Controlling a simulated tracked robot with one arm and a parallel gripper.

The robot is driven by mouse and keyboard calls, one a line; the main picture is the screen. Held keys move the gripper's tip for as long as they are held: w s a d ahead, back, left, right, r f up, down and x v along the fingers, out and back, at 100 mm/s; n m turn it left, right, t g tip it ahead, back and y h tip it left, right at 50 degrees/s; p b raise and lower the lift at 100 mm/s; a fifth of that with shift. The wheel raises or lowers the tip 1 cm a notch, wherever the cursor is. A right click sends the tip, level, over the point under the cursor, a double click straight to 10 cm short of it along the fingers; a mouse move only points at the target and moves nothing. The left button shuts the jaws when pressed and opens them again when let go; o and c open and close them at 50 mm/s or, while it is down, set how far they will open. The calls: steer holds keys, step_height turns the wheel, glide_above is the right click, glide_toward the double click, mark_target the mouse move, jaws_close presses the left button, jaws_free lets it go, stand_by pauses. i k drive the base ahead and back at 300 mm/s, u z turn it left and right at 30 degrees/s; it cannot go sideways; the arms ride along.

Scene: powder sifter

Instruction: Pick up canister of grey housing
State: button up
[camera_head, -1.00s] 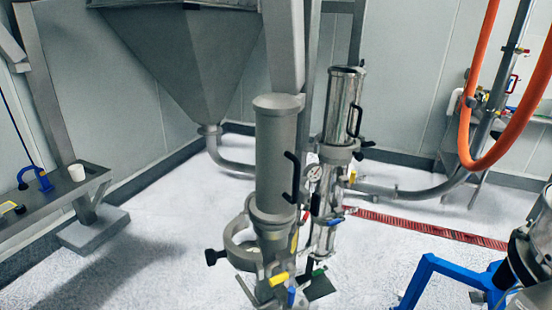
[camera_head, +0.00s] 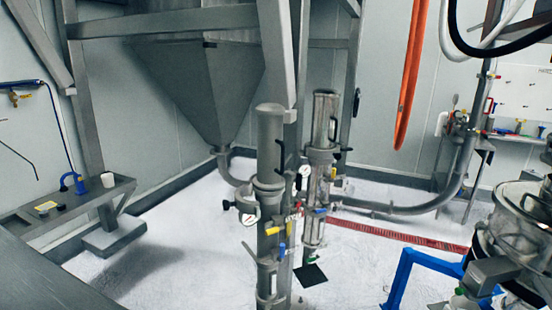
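The grey canister (camera_head: 270,145) is a matt upright cylinder with a black side handle. It stands on top of the grey housing (camera_head: 268,245), a vertical pipe column with a gauge and coloured valve levers, near the middle of the view. My gripper does not show, so its state and its distance from the canister cannot be seen.
A shiny metal canister (camera_head: 325,118) stands on a similar column close behind on the right. A hopper (camera_head: 200,90) and steel posts are behind. A shelf (camera_head: 70,212) is at left, a blue frame (camera_head: 405,275) and round machine (camera_head: 525,225) at right. White floor lies between.

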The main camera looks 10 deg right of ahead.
mark_target(271, 148)
steer(key=k, duration=0.7)
steer(key=z, duration=0.5)
steer(key=i, duration=2.2)
steer(key=u, duration=1.3)
steer(key=i, duration=0.25)
steer(key=u, duration=0.15)
